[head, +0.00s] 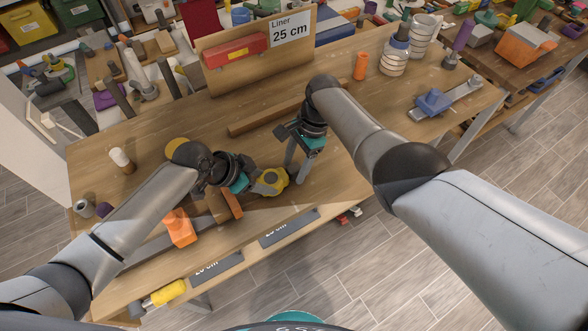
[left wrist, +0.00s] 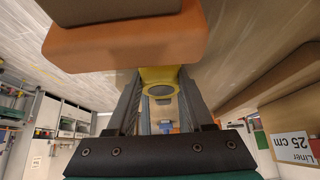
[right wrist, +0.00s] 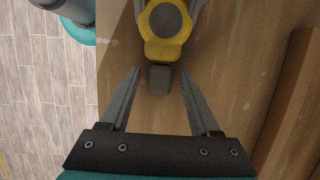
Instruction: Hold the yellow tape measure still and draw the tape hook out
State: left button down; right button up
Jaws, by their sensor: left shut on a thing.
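The yellow tape measure (head: 270,181) lies near the front edge of the workbench. My left gripper (head: 250,183) is shut on its body from the left; the yellow case shows between the fingers in the left wrist view (left wrist: 160,76). In the right wrist view the tape measure (right wrist: 166,48) has a round dark disc on its case, and a small grey hook block (right wrist: 161,79) sticks out toward my right gripper. My right gripper (right wrist: 159,82) is open, with one finger on each side of the hook and visible gaps to both. It also shows in the head view (head: 297,174).
A long wooden bar (head: 268,112) lies behind the grippers. An orange clamp (head: 180,228) and a brown block sit left of the tape measure. A board labelled "Liner 25 cm" (head: 293,28) holds a red box. An orange cylinder (head: 360,66) stands at the right; bench between is mostly clear.

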aim_at(296, 166)
dwell(0.3)
jog(key=v, duration=1.2)
jog(key=shift+c, duration=0.4)
jog(key=a+f+h, duration=0.1)
jog(key=f, duration=0.2)
jog(key=s+a+f+t+h, duration=0.1)
jog(key=f, duration=0.3)
jog(key=s+a+f+t, duration=0.1)
jog(key=f, duration=0.3)
jog(key=shift+f+h, duration=0.25)
jog(key=shift+h, duration=0.15)
dwell(0.4)
jog(key=shift+c, duration=0.2)
